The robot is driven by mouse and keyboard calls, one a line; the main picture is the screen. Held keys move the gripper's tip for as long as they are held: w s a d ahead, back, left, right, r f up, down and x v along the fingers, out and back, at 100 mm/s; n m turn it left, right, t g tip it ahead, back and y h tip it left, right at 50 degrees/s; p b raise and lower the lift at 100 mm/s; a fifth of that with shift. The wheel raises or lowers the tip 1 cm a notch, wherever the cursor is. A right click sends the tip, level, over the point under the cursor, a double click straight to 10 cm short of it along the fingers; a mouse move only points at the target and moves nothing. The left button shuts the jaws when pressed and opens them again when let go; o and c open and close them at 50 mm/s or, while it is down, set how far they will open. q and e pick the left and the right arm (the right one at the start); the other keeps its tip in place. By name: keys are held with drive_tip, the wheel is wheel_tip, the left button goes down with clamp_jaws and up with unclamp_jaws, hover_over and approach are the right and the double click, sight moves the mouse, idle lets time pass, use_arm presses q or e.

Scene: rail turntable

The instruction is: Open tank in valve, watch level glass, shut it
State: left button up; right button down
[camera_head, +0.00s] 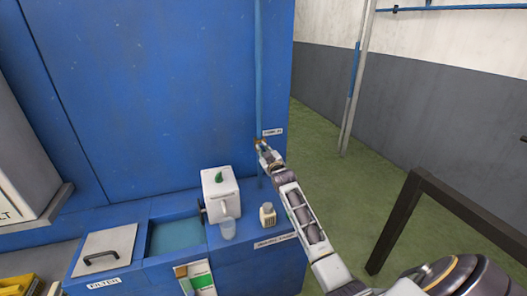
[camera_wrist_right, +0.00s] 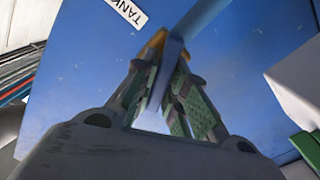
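The blue tank-in pipe (camera_head: 258,70) runs down the blue cabinet front, with a small brass-coloured valve (camera_head: 258,142) beside the white "TANK IN" label (camera_head: 272,132). My right gripper (camera_head: 265,152) is at this valve. In the right wrist view, brass (camera_wrist_right: 156,42) shows just beyond the fingertips, and a blue valve lever (camera_wrist_right: 166,72) passes between the fingers of my right gripper (camera_wrist_right: 164,62). The fingers are drawn together and appear shut on the lever. The lever's exact angle is hard to tell. No level glass is recognisable. My left gripper is not in view.
A white dispenser (camera_head: 219,190) with a green knob stands on the blue ledge, a clear cup (camera_head: 228,229) at its front. A small bottle (camera_head: 267,215) stands nearby. An open water basin (camera_head: 178,236) and a filter lid (camera_head: 104,250) are left. A dark rail (camera_head: 400,222) stands right.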

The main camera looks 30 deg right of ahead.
drive_tip(key=m+p, duration=0.2)
drive_tip(key=m, duration=0.1)
drive_tip(key=shift+d+r, duration=0.1)
drive_tip(key=shift+m+p, duration=0.55)
drive_tip(key=shift+m, duration=0.65)
drive_tip(key=c, duration=1.5)
unclamp_jaws()
